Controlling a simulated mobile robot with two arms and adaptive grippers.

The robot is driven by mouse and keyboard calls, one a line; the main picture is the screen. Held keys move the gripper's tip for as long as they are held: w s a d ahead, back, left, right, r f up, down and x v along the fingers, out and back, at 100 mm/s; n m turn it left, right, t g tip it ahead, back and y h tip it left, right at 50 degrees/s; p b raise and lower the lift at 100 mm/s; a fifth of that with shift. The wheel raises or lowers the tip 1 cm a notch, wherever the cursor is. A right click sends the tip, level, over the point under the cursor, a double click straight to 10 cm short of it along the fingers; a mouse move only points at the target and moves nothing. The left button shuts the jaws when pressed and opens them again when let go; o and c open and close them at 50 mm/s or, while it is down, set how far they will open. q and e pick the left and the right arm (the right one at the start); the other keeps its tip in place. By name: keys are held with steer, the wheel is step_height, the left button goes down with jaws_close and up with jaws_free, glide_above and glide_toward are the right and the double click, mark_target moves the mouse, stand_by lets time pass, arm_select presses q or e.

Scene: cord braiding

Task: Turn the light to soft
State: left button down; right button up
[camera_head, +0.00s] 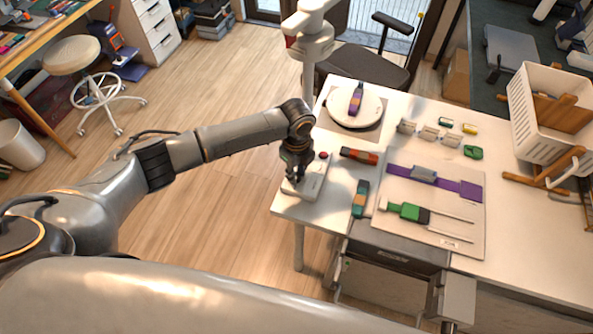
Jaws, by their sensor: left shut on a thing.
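A flat white control box (314,186) lies at the left end of the white table. A small red button (323,155) shows near its far end. My left gripper (294,178) points down onto the left part of this box. Its fingers are shut on a small control there, which they and the wrist hide; its shape and setting cannot be read. My right gripper is not in view.
A white table (520,235) bears a round white stand (341,108) with a cord piece, a board (458,177) with purple and green bands, and loose cord pieces. A white basket (545,105) stands right. A white column (308,75) rises behind my wrist.

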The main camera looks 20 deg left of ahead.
arm_select(q)
steer(key=c, duration=1.1)
jaws_free()
steer(key=shift+r, duration=0.15)
step_height(320, 180, up, 12)
steer(key=shift+f, duration=0.1)
